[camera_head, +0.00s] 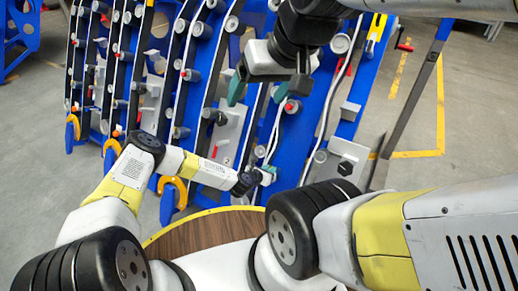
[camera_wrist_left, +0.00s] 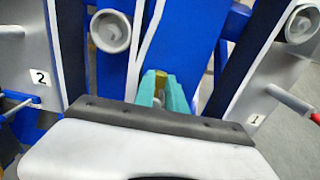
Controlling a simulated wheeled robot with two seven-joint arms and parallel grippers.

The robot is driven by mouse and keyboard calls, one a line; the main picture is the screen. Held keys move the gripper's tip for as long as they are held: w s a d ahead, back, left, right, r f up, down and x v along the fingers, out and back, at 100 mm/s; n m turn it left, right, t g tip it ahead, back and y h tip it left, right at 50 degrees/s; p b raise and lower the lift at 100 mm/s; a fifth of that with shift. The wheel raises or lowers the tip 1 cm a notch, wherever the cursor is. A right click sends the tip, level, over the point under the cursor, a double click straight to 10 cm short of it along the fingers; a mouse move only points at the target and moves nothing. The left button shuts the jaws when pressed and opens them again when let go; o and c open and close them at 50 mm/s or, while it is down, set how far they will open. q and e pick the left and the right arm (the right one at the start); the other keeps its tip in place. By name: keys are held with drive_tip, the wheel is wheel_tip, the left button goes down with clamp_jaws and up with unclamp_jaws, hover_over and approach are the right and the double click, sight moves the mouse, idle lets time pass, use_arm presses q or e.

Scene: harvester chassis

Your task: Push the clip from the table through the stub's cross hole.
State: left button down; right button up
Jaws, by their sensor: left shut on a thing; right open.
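My left gripper (camera_wrist_left: 163,92) is shut on a small yellow-brown piece (camera_wrist_left: 160,80), which shows between its teal fingertips in the left wrist view. It looks like the clip, but its shape is mostly hidden. In the head view my left gripper (camera_head: 266,175) is low over the blue chassis, in front of its strips. My right gripper (camera_head: 268,90) is open and empty, higher up, with its teal fingers wide apart. A grey stub with a red end (camera_wrist_left: 295,102) sticks out by label 1 at the right. I cannot make out its cross hole.
A round wooden table (camera_head: 195,235) with a yellow rim stands at the bottom. The blue chassis (camera_head: 335,100) carries curved strips and several stubs. Label 2 (camera_wrist_left: 38,77) and round grey fittings (camera_wrist_left: 110,31) stand close to my left gripper. Open floor (camera_head: 470,110) lies right.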

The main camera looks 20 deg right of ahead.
use_arm(q)
drive_tip(key=shift+s+a+f, duration=0.25)
drive_tip(key=shift+a+f, duration=0.05)
drive_tip(key=shift+f, duration=0.4)
drive_tip(key=c, duration=1.3)
unclamp_jaws()
drive_tip(key=v, duration=0.7)
drive_tip(key=shift+s+a+r, duration=0.15)
drive_tip(key=shift+s+a, duration=0.1)
drive_tip(key=shift+a, duration=0.05)
